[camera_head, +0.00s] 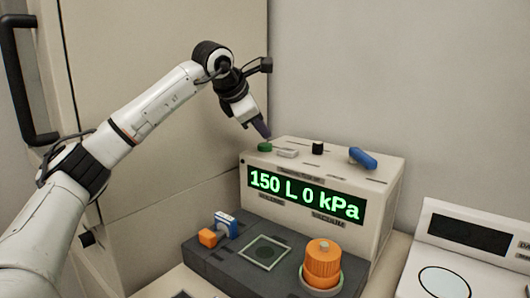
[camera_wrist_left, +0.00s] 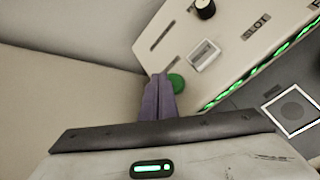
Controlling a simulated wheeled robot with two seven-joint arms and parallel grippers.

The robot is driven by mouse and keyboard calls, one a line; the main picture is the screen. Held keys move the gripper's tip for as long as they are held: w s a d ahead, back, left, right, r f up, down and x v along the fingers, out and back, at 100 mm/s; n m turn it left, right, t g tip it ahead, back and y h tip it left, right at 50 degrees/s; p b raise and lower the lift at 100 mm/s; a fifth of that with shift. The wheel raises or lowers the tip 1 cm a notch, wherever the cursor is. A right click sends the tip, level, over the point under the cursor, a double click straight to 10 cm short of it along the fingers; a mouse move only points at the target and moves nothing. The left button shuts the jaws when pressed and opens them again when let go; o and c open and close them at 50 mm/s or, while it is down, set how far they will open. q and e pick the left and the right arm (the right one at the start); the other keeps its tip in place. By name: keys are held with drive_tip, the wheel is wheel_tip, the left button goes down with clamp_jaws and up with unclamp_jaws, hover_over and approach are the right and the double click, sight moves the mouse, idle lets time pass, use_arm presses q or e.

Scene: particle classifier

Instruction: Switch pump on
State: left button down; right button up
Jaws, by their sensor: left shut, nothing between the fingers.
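The pump box (camera_head: 385,190) is a cream unit with a green display reading "150 L 0 kPa". On its top are a green button (camera_head: 264,147) at the left, a pale rectangular switch (camera_head: 287,153), a black knob (camera_head: 318,148) and a blue handle (camera_head: 362,158). My left gripper (camera_head: 266,135) is shut and empty, pointing down just above the green button. In the left wrist view its purple fingers (camera_wrist_left: 160,98) lie right beside the green button (camera_wrist_left: 176,83) and partly cover it. I cannot tell whether they touch. The right gripper is not in view.
A dark base (camera_head: 215,262) in front of the box carries an orange-and-blue part (camera_head: 222,229), a square plate (camera_head: 265,251) and an orange ribbed cap (camera_head: 322,264). A white device (camera_head: 470,245) stands at right. A cabinet with a black handle (camera_head: 25,80) is at left.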

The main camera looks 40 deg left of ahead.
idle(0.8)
use_arm(q)
drive_tip(key=shift+f, duration=0.15)
idle(1.0)
drive_tip(key=shift+f, duration=0.25)
drive_tip(key=shift+f+b, duration=0.65)
drive_tip(key=shift+f, duration=0.3)
idle(0.9)
idle(0.4)
drive_tip(key=shift+r+p, duration=1.35)
